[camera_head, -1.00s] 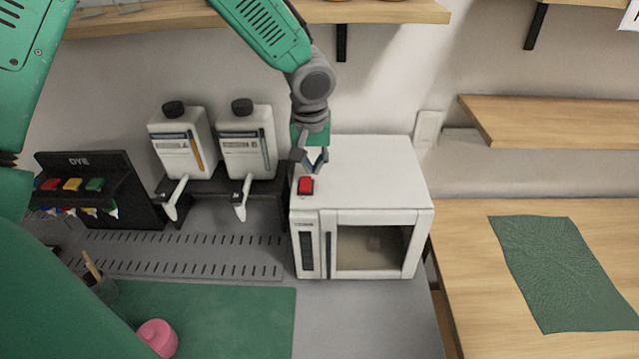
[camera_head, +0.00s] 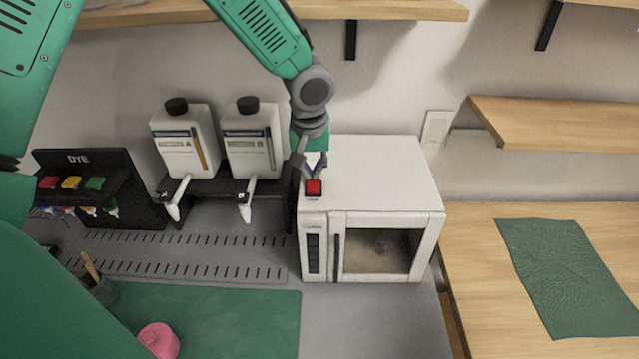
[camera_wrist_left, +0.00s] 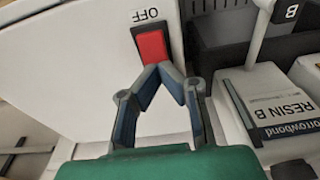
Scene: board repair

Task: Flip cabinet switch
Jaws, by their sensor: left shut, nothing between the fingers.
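A white cabinet (camera_head: 390,180) with a glass window in its front stands on the grey worktop. A red rocker switch (camera_head: 314,187) sits on its top near the front left corner. In the left wrist view the switch (camera_wrist_left: 152,45) lies just beyond my fingertips, with an "OFF" label (camera_wrist_left: 146,14) at its far end. My left gripper (camera_head: 314,173) is over the cabinet top, right behind the switch; its tips meet with nothing between them. In the wrist view the fingertips (camera_wrist_left: 164,72) are at the switch's near end; contact cannot be told. My right gripper is not seen.
Two white resin bottles (camera_head: 186,140) with dispensing levers stand left of the cabinet. A black dye rack (camera_head: 100,190) is farther left. A green cloth (camera_head: 570,275) lies on the wooden table at right.

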